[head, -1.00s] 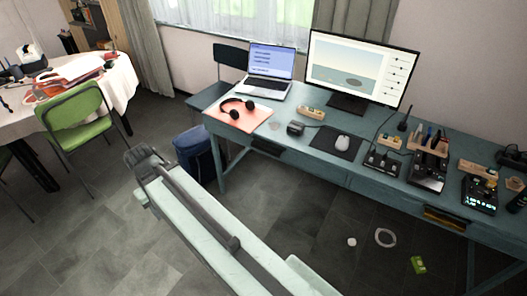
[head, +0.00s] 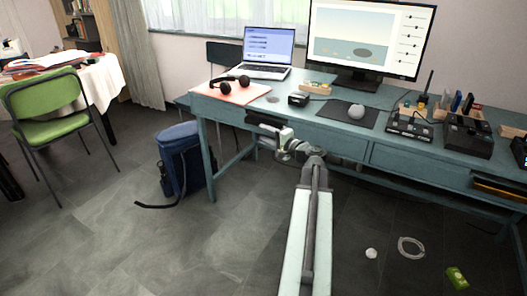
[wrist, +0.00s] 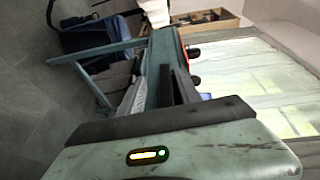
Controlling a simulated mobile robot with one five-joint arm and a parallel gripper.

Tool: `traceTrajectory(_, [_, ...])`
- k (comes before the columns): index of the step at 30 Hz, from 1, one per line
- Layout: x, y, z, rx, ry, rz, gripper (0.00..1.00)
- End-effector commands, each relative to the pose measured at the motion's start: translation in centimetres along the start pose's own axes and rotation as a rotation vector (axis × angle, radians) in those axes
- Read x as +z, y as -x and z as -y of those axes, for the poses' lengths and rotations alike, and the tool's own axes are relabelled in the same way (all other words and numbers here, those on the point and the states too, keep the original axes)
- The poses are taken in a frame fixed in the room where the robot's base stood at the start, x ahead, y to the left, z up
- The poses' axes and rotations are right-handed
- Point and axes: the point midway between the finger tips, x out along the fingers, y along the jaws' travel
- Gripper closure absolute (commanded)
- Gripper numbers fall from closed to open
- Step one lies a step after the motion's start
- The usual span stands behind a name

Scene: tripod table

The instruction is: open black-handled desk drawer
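The blue-green desk (head: 230,108) stands in front of me, with drawer fronts (head: 340,142) under its top. A dark slot or dark part (head: 265,122) shows under the desk's left half; I cannot tell whether it is a handle or an open compartment. No black handle can be made out clearly. My gripper (head: 284,141) is at the desk's front edge, just below and beside that dark part; contact cannot be judged. Its fingers are too small to read. In the wrist view the desk (wrist: 151,75) appears turned sideways, beyond my own wrist housing.
A blue bag (head: 185,160) stands on the floor left of the desk. A white puck (head: 371,253), a white ring (head: 411,247) and a green can (head: 457,278) lie on the floor at right. A green chair (head: 50,100) stands at left.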

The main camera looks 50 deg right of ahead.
Motion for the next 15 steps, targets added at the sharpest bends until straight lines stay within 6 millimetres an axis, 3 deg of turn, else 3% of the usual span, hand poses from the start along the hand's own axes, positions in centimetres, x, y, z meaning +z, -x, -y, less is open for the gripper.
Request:
traceTrajectory(1, [-1.9,1.0,-1.3,-0.027,-0.022,-0.04,0.6])
traceTrajectory(4, [-3.7,2.2,-1.0,-0.059,-0.047,-0.079,0.6])
traceTrajectory(10, [-4.0,2.1,-0.5,-0.065,-0.051,-0.086,0.6])
traceTrajectory(15, [-4.2,0.1,-0.4,-0.064,-0.05,-0.082,0.6])
